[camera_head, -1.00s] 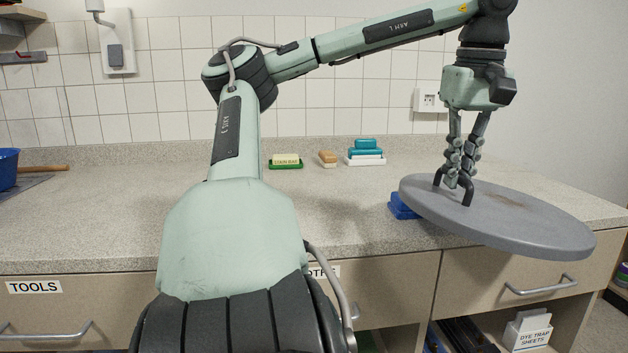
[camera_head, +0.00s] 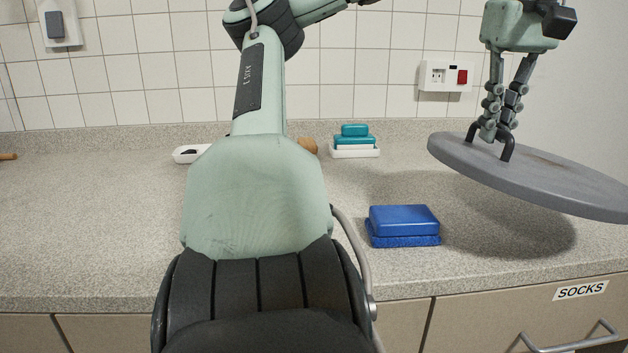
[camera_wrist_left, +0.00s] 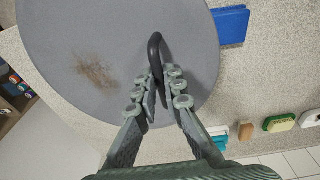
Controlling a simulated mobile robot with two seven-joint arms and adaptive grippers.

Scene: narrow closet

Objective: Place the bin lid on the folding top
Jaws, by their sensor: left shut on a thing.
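The bin lid (camera_head: 560,178) is a large round grey disc with a black loop handle and a brownish smudge on top. My left gripper (camera_head: 494,136) is shut on the handle and holds the lid from above. The lid hangs slightly tilted over the right part of the speckled grey folding top (camera_head: 110,230), apart from it, with its shadow on the surface below. The left wrist view shows the lid (camera_wrist_left: 100,30) and the fingers (camera_wrist_left: 159,80) at the handle. My right gripper is in neither view.
A blue block-like stack (camera_head: 403,222) lies on the top, left of the lid's shadow. A teal and white soap stack (camera_head: 354,142) and a white dish (camera_head: 190,153) stand near the back wall. A drawer labelled SOCKS (camera_head: 580,291) is below the front edge.

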